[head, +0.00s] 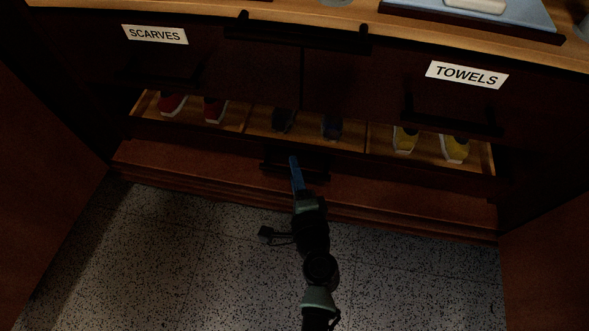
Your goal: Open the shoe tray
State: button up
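The shoe tray (432,178) is a wide, low wooden drawer under the dark cabinet in the head view. It stands partly out, and its inside shows. It holds red shoes (172,106) at the left, dark shoes (332,127) in the middle and yellow shoes (454,148) at the right, split by thin dividers. A dark handle (315,168) sits at the middle of its front. My gripper (294,160) is at this handle, its blue fingers seen from above. The dim light hides whether the fingers are closed on the handle.
Drawers labelled SCARVES (155,34) and TOWELS (467,75) are above the tray, with dark bar handles. Dark panels stand at the left (45,170) and right (550,250). The speckled floor (180,260) in front is clear apart from my arm.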

grip_shut()
dwell(1.1)
